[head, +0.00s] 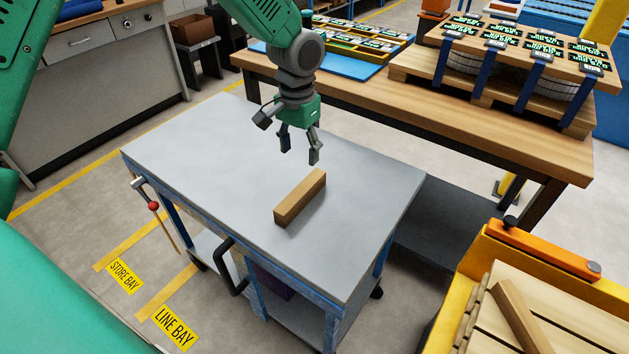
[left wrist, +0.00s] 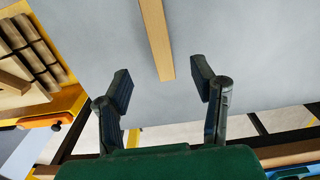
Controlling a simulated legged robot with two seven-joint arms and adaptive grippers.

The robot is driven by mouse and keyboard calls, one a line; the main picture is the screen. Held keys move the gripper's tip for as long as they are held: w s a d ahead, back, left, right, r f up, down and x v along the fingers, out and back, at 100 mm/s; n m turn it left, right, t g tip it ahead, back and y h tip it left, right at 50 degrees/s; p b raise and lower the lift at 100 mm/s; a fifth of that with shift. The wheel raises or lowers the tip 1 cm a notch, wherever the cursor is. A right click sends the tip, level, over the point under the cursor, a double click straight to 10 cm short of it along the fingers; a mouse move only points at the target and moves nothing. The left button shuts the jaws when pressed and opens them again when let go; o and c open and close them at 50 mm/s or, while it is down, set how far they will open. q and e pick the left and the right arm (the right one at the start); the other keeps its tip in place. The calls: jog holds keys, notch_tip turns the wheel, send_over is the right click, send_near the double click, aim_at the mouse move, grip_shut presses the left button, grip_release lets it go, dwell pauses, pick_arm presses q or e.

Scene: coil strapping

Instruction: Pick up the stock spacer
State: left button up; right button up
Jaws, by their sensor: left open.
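The stock spacer (head: 300,197) is a short brown wooden block lying on the grey top of a blue cart (head: 190,143). My left gripper (head: 300,158) is open and empty above the cart top, a little behind the block in the head view. In the left wrist view the spacer (left wrist: 157,40) shows between and beyond the two open fingertips (left wrist: 160,88), not touching them. My right gripper is not in view.
A wooden bench (head: 440,112) with strapped coils on a pallet (head: 480,85) stands behind the cart. A yellow-framed crate (head: 463,275) with wooden slats and another wooden bar (head: 520,316) is at the lower right. The cart top around the spacer is clear.

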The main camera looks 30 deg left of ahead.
aim_at(301, 189)
pick_arm(q)
jog(key=f, duration=0.5)
jog(key=f+b, duration=0.1)
jog(key=f, duration=0.2)
jog(key=shift+a+f, duration=0.2)
jog(key=shift+a, duration=0.15)
jog(key=f, duration=0.2)
jog(key=d+f+b, duration=0.1)
jog(key=f, duration=0.2)
jog(key=shift+s+f, duration=0.1)
jog(key=shift+a, duration=0.1)
jog(key=shift+c, duration=0.4)
jog(key=shift+a, duration=0.1)
grip_shut()
